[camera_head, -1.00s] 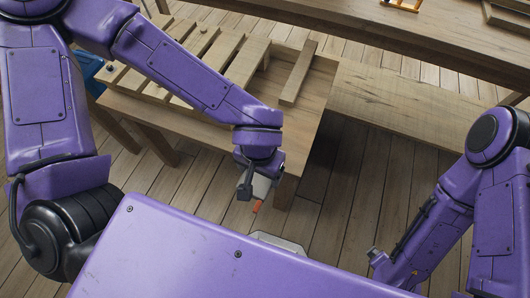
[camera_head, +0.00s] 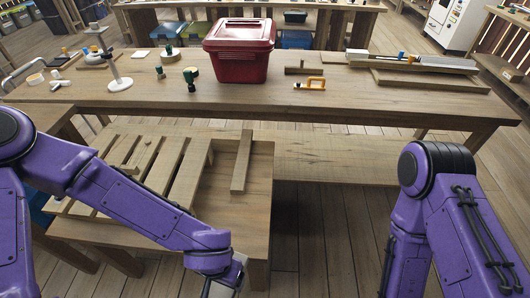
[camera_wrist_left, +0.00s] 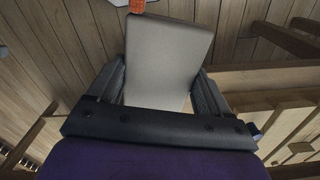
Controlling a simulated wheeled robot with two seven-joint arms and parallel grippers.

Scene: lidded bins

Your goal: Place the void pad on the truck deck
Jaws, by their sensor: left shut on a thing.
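My left gripper (camera_wrist_left: 160,88) is shut on a pale grey flat slab (camera_wrist_left: 168,50), which may be the void pad. An orange piece (camera_wrist_left: 137,5) shows at the slab's far end. The gripper there is mostly cut off by the frame edge. I cannot tell which surface is the truck deck. My right arm reaches down at the right, and its gripper is below the frame.
The low wooden table (camera_head: 228,215) has slats and a loose bar (camera_head: 242,160). Behind it, the long workbench (camera_head: 340,108) carries a red lidded bin (camera_head: 240,58), an orange-yellow clamp-like item (camera_head: 310,84) and small bottles. Open floor (camera_head: 315,230) lies between low table and right arm.

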